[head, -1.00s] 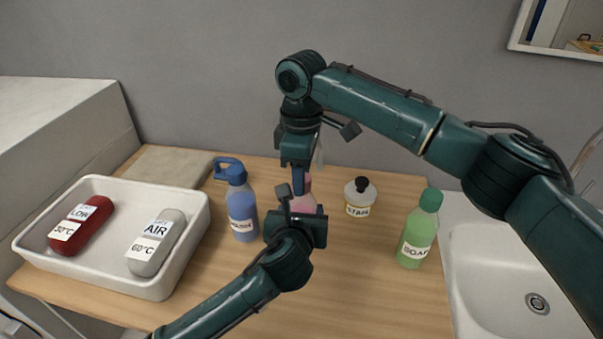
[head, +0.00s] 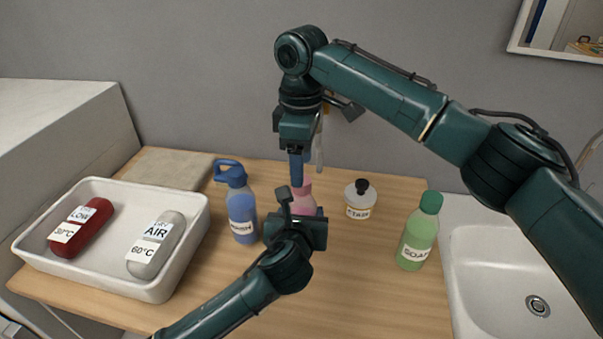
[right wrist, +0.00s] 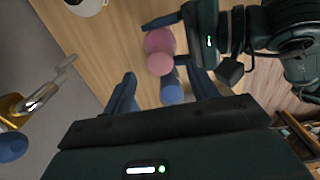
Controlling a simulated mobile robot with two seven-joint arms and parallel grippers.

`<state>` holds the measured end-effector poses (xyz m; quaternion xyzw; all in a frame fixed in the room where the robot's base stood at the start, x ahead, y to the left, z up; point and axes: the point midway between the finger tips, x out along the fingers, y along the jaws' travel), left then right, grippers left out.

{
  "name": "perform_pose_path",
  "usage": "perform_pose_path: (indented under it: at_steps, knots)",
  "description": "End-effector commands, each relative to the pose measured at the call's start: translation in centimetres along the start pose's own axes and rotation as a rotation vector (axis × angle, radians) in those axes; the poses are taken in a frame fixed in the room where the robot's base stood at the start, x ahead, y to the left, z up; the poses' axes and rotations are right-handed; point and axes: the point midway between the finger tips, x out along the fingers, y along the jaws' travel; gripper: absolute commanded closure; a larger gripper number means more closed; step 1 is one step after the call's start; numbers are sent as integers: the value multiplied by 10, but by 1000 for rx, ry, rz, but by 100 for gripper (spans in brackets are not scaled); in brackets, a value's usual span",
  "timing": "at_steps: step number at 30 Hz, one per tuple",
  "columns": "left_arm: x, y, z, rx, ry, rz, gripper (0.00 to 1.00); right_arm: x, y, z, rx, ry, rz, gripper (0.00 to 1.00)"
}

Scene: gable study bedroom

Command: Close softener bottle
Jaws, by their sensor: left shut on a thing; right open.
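The softener bottle, pink (head: 303,198), stands on the wooden counter, partly hidden behind my left gripper (head: 297,216). Its label is hidden. My left gripper is shut on its body; it also shows in the right wrist view (right wrist: 172,20). A pink cap (head: 303,184) sits at the bottle's top; the right wrist view shows its round top (right wrist: 160,64) above the wider body (right wrist: 157,41). How tightly it sits I cannot tell. My right gripper (head: 296,168) points down above the cap, open, with its fingers apart in the right wrist view (right wrist: 162,88) and nothing held.
A blue bottle (head: 241,208) stands close left of the pink one. A white stain bottle (head: 359,212) and a green soap bottle (head: 413,240) stand right. A white tray (head: 95,272) with red and grey bottles is left. A sink (head: 500,305) is right.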

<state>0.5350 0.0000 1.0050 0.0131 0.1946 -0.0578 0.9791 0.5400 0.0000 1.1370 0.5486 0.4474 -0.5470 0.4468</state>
Motion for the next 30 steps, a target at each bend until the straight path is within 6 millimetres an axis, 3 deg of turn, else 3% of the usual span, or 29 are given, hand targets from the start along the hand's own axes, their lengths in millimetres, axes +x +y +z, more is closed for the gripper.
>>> perform_pose_path:
  at_steps: [6, 12, 24, 25, 30]
  knots:
    - [0, 0, -1, 1, 1, 1, 100, -48, 0, -1, 0, 1, 2, 42]
    - [0, 0, -1, 1, 1, 1, 100, -75, 0, 0, -1, 0, 0, 42]
    - [0, 0, -1, 1, 1, 1, 100, -82, 0, 0, 0, -1, 0, 42]
    - [0, 0, -1, 1, 1, 1, 41, -81, 0, 0, 0, -1, 0, 42]
    - [0, 0, 0, 1, 1, 1, 27, -81, 0, 0, 0, -1, 0, 42]
